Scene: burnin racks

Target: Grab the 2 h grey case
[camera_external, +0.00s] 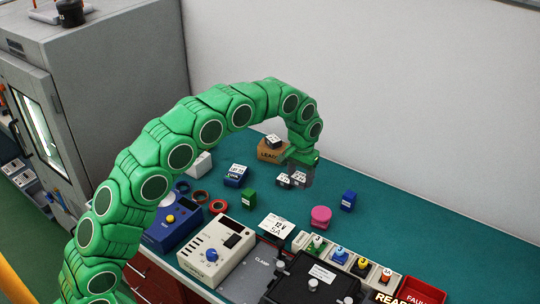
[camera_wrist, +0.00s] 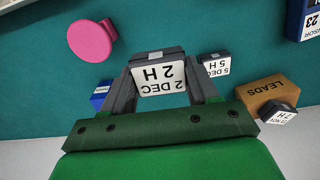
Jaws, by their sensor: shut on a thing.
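The grey case labelled 2 DEC, 2 H (camera_wrist: 160,76) sits between the two dark fingers of my gripper (camera_wrist: 162,92) in the wrist view. The fingers are shut on its sides, and its white label faces the camera. In the external view my gripper (camera_external: 301,170) points down over the bench, with the 2 H case (camera_external: 299,179) low between its fingers. I cannot tell whether the case is clear of the bench top. A similar grey case labelled 5 DEC, 5 H (camera_wrist: 215,67) is close beside the right finger.
A brown LEADS box (camera_wrist: 262,95) carries another grey case, 7 H (camera_wrist: 281,115). A pink disc (camera_external: 320,216), a blue block (camera_external: 348,201) and a green block (camera_external: 249,198) stand nearby. Instruments and a red FAULT bin (camera_external: 424,291) line the front. Green bench top (camera_external: 420,230) is clear at right.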

